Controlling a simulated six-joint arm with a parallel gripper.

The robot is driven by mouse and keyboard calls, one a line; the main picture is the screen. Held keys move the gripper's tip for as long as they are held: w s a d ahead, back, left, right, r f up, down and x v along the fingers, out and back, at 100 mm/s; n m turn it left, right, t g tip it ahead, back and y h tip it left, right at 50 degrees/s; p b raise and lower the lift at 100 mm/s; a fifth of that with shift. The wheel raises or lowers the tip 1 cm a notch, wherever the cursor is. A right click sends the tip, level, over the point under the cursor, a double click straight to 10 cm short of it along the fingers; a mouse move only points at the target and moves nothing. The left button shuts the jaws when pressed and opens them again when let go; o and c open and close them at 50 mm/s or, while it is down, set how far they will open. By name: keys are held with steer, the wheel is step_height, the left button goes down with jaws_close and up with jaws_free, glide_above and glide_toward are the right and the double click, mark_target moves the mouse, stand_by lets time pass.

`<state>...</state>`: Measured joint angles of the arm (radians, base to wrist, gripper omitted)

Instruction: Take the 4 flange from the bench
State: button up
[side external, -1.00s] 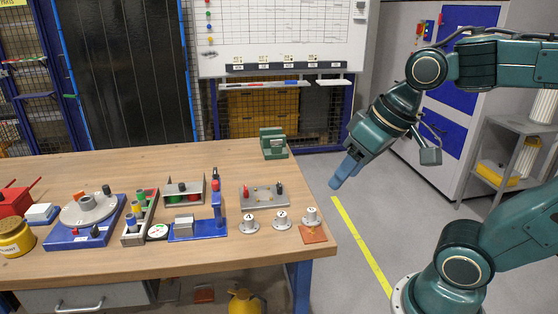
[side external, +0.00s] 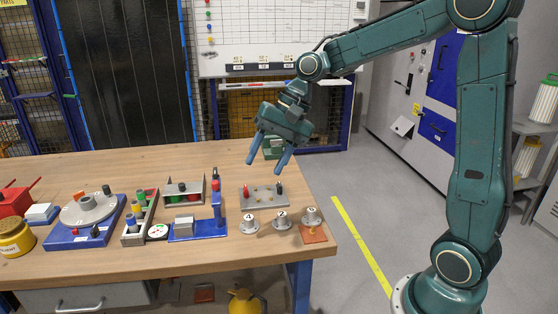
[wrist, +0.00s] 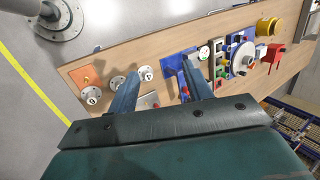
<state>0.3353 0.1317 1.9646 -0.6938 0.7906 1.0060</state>
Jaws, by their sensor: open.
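Three grey flanges with numbered white tops stand in a row near the bench's front right. The left one, whose mark looks like a 4, is the 4 flange (side external: 249,225); in the wrist view it (wrist: 145,73) shows just beside a fingertip. The middle flange (side external: 281,221) carries another number, hard to read. The right flange (side external: 311,217) stands at an orange plate (side external: 314,235). My gripper (side external: 268,163) is open and empty, pointing down above the back right of the bench, apart from all flanges. Its two blue fingers (wrist: 160,66) also show in the wrist view.
A grey plate with pegs (side external: 262,196) lies behind the flanges. A blue press-like fixture (side external: 202,231) stands left of them. The rotary jig (side external: 85,235) is farther left.

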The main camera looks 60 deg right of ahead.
steer(key=w+d+f+m+y, duration=0.3)
steer(key=w+d+f+m, duration=0.2)
steer(key=w+f, duration=0.25)
steer(key=m+y, duration=0.4)
steer(key=m, duration=0.2)
glide_toward(249, 216)
steer(key=shift+w+a+g, duration=0.35)
steer(key=shift+a+g, duration=0.05)
steer(key=shift+a, duration=0.25)
steer(key=shift+s+d+f, duration=0.1)
steer(key=shift+d+f, duration=0.1)
steer(key=shift+f, duration=0.25)
steer(key=shift+x, duration=1.2)
steer(key=shift+a, duration=0.15)
steer(key=shift+x, duration=2.45)
steer(key=shift+r, duration=0.1)
jaws_close()
